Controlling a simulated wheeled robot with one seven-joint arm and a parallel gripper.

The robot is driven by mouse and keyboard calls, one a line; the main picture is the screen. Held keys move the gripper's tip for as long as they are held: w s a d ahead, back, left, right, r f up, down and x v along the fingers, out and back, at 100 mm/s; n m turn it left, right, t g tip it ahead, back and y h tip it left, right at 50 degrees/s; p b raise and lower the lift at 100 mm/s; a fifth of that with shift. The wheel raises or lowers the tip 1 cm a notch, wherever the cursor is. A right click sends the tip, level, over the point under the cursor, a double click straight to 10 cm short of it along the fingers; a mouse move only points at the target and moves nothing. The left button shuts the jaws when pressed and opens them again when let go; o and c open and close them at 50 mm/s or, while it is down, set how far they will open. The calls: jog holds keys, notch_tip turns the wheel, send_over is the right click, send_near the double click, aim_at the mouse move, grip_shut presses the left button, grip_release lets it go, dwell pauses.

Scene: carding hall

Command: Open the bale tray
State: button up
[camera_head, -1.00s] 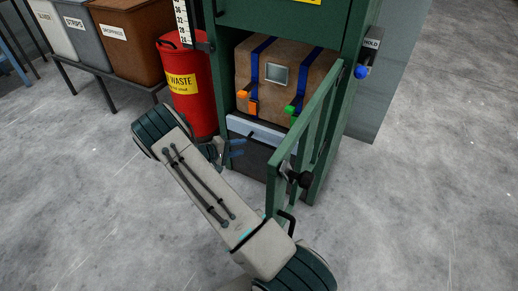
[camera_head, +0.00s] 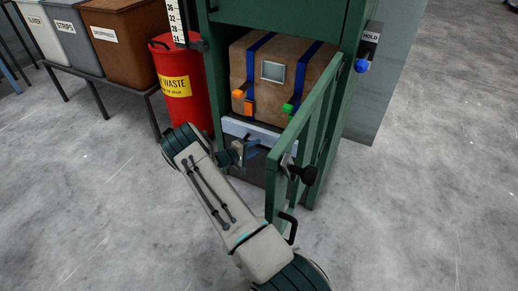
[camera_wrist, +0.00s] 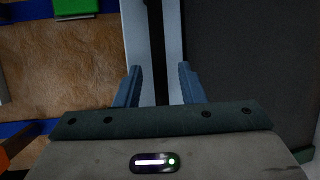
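The bale tray (camera_head: 232,127) shows as a light grey front strip low in the green press, below a brown strapped bale (camera_head: 305,72). In the wrist view the tray front (camera_wrist: 134,40) runs up the picture, with a dark bar, its handle (camera_wrist: 156,40), along its middle. My gripper (camera_head: 252,149) is just in front of the tray and hides part of it. In the wrist view its blue fingers (camera_wrist: 158,88) are apart, one on each side of the handle's line. Whether they touch the handle I cannot tell.
The press's green barred door (camera_head: 308,135) stands open close to the right of my gripper, with a black knob (camera_head: 306,174). A red waste bin (camera_head: 184,100) stands left of the press. A dark panel (camera_wrist: 235,60) lies below the tray. Floor in front is clear.

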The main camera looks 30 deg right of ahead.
jog(key=shift+x, duration=1.35)
grip_shut()
jog(key=s+a+p, duration=0.1)
jog(key=s+a, duration=0.5)
jog(key=a, duration=0.5)
jog(key=s+a+p, duration=0.1)
jog(key=s+a, duration=0.5)
jog(key=a, duration=0.5)
jog(key=s+a+p, duration=0.2)
jog(key=s+a, duration=0.5)
jog(key=a, duration=0.4)
jog(key=shift+s, duration=0.15)
grip_release()
jog(key=shift+d, duration=0.1)
jog(key=p+v, duration=0.2)
jog(key=v, duration=1.2)
